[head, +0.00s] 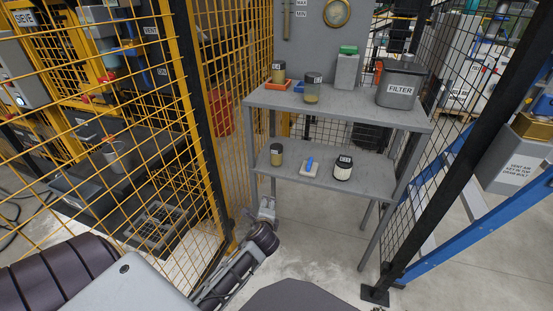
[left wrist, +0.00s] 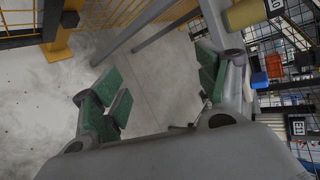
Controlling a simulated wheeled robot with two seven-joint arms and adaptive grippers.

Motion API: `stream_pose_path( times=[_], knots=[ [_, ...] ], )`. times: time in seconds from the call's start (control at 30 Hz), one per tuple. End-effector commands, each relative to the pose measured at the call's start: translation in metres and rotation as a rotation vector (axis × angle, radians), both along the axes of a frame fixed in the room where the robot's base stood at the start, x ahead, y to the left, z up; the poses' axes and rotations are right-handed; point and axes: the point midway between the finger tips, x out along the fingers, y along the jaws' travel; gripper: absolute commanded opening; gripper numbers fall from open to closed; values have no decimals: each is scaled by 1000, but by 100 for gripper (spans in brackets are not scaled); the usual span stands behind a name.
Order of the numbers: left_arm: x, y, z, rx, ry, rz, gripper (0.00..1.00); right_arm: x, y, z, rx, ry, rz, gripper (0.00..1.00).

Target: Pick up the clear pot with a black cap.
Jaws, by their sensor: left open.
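Several small labelled pots stand on a grey two-tier stand. On the top shelf is a clear pot (head: 312,94) with tan contents and a dark cap; another small pot (head: 278,73) stands left of it. On the lower shelf are a dark-topped pot (head: 276,157) with brownish contents and a white pot (head: 343,171) with a black cap. The small caps make it hard to tell which pot is the clear one with a black cap. My left gripper (head: 266,210) is low, in front of the stand's left leg. Its green-padded fingers (left wrist: 160,95) are apart and empty. My right gripper is out of view.
The top shelf (head: 350,108) also holds a grey FILTER canister (head: 400,86), a green-capped bottle (head: 347,70) and an orange tray (head: 278,85). A small blue-topped item (head: 309,166) lies on the lower shelf. Yellow mesh fencing (head: 215,130) stands close on the left, a black post (head: 455,150) on the right.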

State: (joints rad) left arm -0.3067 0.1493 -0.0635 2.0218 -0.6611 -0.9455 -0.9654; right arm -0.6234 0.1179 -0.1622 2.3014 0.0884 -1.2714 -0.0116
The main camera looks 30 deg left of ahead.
Motion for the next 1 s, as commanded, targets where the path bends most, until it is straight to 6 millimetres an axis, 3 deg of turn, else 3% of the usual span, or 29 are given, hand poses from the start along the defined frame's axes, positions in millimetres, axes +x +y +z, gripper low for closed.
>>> stream_pose_path(
  times=[0.3,0.7,1.0],
  knots=[
    [51,26,38,516,48,-201,74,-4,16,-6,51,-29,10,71],
    [104,33,74,1141,185,-397,74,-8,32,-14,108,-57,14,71],
    [114,32,79,1283,227,-436,74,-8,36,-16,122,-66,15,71]
  ],
)
